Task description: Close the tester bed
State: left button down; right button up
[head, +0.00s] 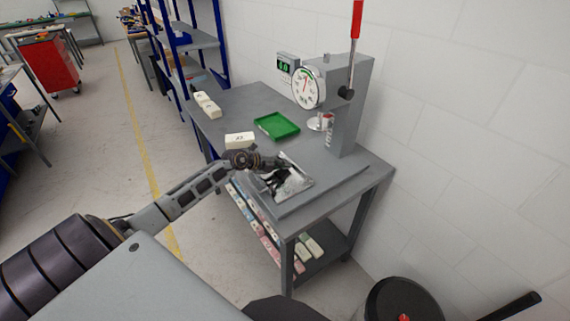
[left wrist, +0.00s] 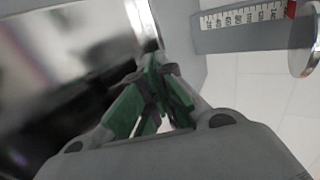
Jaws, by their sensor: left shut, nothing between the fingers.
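The tester (head: 345,110) stands at the back of the grey table, with a dial, a round pressing plate and a red-tipped lever pointing up. Its shiny bed (head: 301,183) lies at the table's front, apart from and in front of the column. My left gripper (head: 280,183) is over the bed and hides part of it. In the left wrist view, its green-padded fingers (left wrist: 155,95) are shut and empty, close beside a shiny metal edge (left wrist: 143,22). I cannot tell whether they touch it. A scale with a red mark (left wrist: 245,17) shows there too. My right gripper is out of view.
A green tray (head: 276,126) and a labelled white block (head: 239,140) lie on the table behind my left gripper. More pale blocks (head: 207,104) are at the far left. Blocks fill parts of the lower shelf (head: 312,248). The wall (head: 440,100) bounds the right side.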

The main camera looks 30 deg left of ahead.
pick_arm(q)
jog(key=shift+w+d+f, duration=0.2)
jog(key=shift+w+f, duration=0.05)
jog(key=shift+w, duration=0.15)
jog(key=shift+w, duration=0.2)
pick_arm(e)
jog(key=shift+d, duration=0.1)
